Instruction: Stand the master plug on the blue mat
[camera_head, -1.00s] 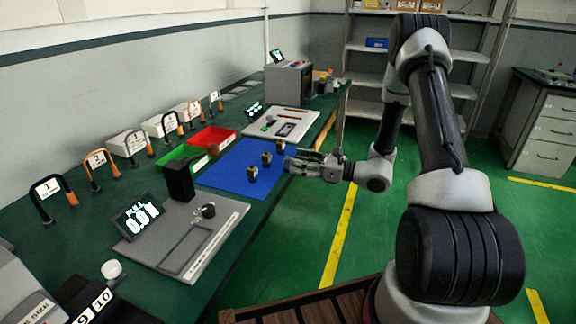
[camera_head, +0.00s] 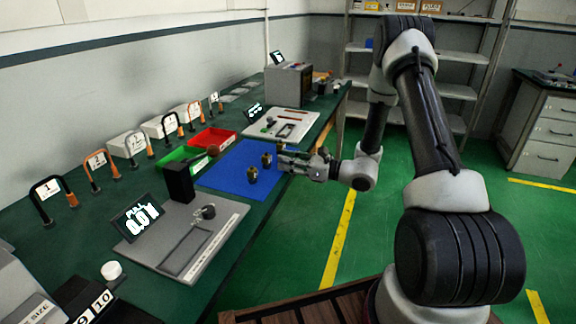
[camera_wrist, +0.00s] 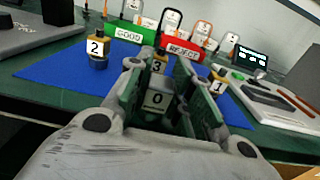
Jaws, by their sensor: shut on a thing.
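My gripper (camera_head: 287,158) is at the right edge of the blue mat (camera_head: 228,172). In the wrist view its two fingers (camera_wrist: 170,98) are shut on a grey plug marked 0 (camera_wrist: 156,102), which looks upright. Whether the plug touches the mat, I cannot tell. The plug marked 2 (camera_wrist: 97,50) stands on the mat to the left, and the plug marked 3 (camera_wrist: 158,64) is just beyond the held plug. The plug marked 1 (camera_wrist: 218,84) is to the right. In the head view two dark plugs (camera_head: 252,175) (camera_head: 266,160) show; the held plug is not clear there.
Green (camera_head: 172,160) and red (camera_head: 205,140) trays stand beyond the mat. A grey gauge plate with a display (camera_head: 140,217) is nearer, and a white tool board (camera_head: 292,122) is farther along the bench. The mat's near left part is clear.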

